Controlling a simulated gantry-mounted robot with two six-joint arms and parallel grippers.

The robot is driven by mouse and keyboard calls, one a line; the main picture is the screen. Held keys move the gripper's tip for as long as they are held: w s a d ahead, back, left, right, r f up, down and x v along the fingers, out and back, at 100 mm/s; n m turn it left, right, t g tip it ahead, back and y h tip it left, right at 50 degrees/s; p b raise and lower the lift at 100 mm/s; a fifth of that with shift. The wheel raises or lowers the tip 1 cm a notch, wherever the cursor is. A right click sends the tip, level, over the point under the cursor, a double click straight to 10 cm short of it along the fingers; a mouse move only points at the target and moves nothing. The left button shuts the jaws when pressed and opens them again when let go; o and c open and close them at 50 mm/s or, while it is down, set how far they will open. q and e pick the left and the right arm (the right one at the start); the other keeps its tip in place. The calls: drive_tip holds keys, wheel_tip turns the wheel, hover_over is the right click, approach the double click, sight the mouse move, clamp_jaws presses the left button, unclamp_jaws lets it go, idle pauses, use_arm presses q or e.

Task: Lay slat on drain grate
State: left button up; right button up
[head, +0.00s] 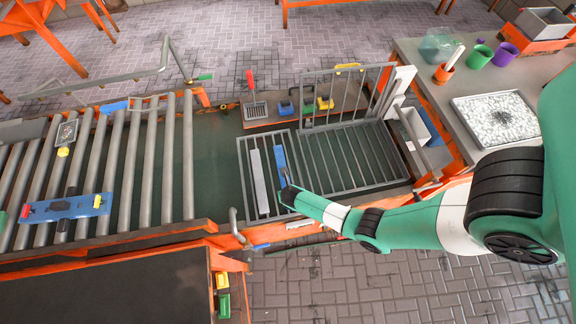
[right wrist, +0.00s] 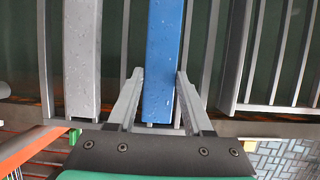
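The drain grate (head: 246,188) is a dark barred frame set low in the middle of the head view. A blue slat (head: 280,160) lies lengthwise along its bars. A grey slat (head: 258,182) lies to its left, roughly parallel and apart from it. In the right wrist view the blue slat (right wrist: 163,60) runs up between the fingers of my right gripper (right wrist: 159,73), with the grey slat (right wrist: 82,60) at left. The right gripper is open around the blue slat's near end; a small gap shows at the left finger. My left gripper is not in view.
A second barred grate (head: 350,157) adjoins at right, with an upright barred panel (head: 345,95) behind it. A roller conveyor (head: 115,165) at left carries a blue board (head: 65,208). A bench at right holds a tray of white pellets (head: 495,118) and cups.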

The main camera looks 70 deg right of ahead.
drive_tip(key=o, duration=0.5)
drive_tip(key=shift+c, duration=0.2)
drive_tip(key=p+v, duration=0.6)
drive_tip(key=v, duration=0.5)
drive_tip(key=shift+r, duration=0.35)
